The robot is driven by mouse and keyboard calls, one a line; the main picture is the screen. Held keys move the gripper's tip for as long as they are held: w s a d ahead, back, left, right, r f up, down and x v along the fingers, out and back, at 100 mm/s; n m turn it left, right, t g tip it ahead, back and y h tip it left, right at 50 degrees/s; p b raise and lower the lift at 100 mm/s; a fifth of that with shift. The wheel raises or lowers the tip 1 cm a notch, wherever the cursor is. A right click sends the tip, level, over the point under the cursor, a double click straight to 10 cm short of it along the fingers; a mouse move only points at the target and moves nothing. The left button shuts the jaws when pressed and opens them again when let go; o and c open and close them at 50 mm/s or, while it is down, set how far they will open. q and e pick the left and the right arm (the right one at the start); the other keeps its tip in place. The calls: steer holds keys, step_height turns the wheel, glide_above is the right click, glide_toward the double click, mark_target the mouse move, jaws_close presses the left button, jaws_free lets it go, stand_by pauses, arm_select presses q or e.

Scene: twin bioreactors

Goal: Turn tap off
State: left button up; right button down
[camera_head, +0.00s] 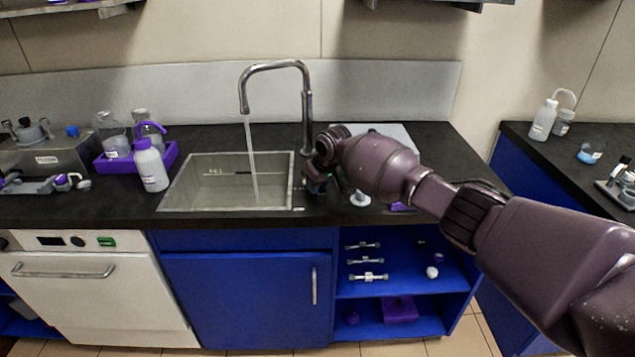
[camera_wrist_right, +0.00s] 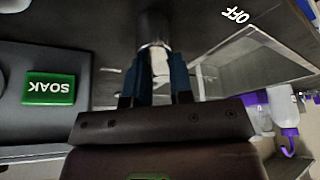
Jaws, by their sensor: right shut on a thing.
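The tap (camera_head: 305,95) is a tall curved metal spout behind the sink (camera_head: 215,205). A thin stream of water (camera_head: 251,160) runs from it into the basin. My right gripper (camera_head: 316,180) is at the base of the tap, at the sink's right edge; its fingers are mostly hidden in the head view. In the right wrist view, my right gripper (camera_wrist_right: 157,85) has its two blue-sided fingers shut on the metal tap handle (camera_wrist_right: 158,60). An "OFF" label (camera_wrist_right: 235,16) lies on the dark counter to the right of the handle. My left gripper is not in view.
A white wash bottle (camera_head: 151,168) with a purple top stands left of the sink, by a purple tray (camera_head: 172,152). A green "SOAK" block (camera_wrist_right: 49,89) shows in the right wrist view. Open blue shelves (camera_head: 405,285) are below the counter.

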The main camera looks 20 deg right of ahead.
steer(key=n, duration=0.1)
steer(key=n+y, duration=0.1)
steer(key=n, duration=0.1)
steer(key=n+g+b, duration=0.1)
steer(key=shift+s+a+f+n, duration=0.2)
steer(key=shift+a+f+n, duration=0.1)
steer(key=shift+a, duration=0.1)
steer(key=n, duration=0.1)
steer(key=n+y+b, duration=0.1)
steer(key=shift+s+a+n+g, duration=0.2)
steer(key=shift+n+g, duration=0.1)
steer(key=shift+g, duration=0.1)
steer(key=shift+s+r+n+g+y+b, duration=0.1)
steer(key=shift+n+g+y+b, duration=0.3)
steer(key=shift+n, duration=0.6)
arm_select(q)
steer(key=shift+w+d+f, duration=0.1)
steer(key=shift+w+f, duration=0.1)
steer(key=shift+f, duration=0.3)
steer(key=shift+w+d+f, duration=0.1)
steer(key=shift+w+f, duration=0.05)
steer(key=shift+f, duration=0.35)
arm_select(e)
steer(key=shift+s+n, duration=0.15)
steer(key=shift+n, duration=0.45)
arm_select(q)
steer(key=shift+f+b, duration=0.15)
steer(key=shift+b, duration=0.15)
arm_select(e)
steer(key=shift+r, duration=0.15)
